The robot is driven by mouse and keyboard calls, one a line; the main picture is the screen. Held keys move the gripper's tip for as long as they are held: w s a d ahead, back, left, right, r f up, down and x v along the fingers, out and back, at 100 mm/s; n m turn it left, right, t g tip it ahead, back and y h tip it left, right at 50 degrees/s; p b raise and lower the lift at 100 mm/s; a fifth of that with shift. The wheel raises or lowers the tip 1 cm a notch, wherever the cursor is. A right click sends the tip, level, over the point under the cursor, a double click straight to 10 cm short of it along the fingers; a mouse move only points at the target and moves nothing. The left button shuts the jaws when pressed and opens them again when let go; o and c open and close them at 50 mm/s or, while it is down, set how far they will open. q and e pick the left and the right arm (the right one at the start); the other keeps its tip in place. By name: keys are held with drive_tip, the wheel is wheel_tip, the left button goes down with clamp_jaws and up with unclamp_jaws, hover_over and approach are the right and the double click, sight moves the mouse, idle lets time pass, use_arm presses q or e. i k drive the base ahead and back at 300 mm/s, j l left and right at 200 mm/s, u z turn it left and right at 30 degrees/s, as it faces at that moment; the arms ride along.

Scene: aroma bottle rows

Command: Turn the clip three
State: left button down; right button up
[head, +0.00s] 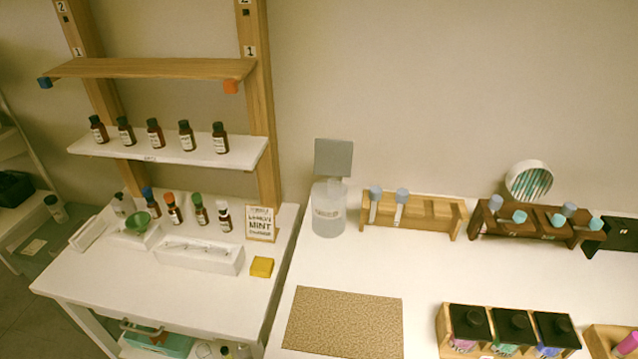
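A small blue block-like clip (44,83) sits at the left front corner of the upper wooden shelf (150,68). An orange one (230,86) sits at its right front corner. The uprights beside this shelf (262,100) carry number labels 1 and 2; I cannot read a label three. Below, a white shelf (105,149) holds several brown bottles in a row. Neither of my grippers is in view.
Bottles with coloured caps (174,209), a MINT sign (261,224), a white tray (205,256) and a yellow block (262,267) stand on the left table. On the right table are tube racks (413,226) and boxed black-topped jars (513,325). The speckled mat (343,320) is bare.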

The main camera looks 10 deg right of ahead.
sight(595, 225)
drive_tip(key=z, duration=1.65)
drive_tip(key=l+z, duration=0.2)
drive_tip(key=l, duration=0.15)
drive_tip(key=i+l+z, duration=0.15)
drive_tip(key=l, duration=0.15)
drive_tip(key=i+l+z, duration=0.2)
drive_tip(key=l, duration=0.15)
drive_tip(key=k, duration=0.05)
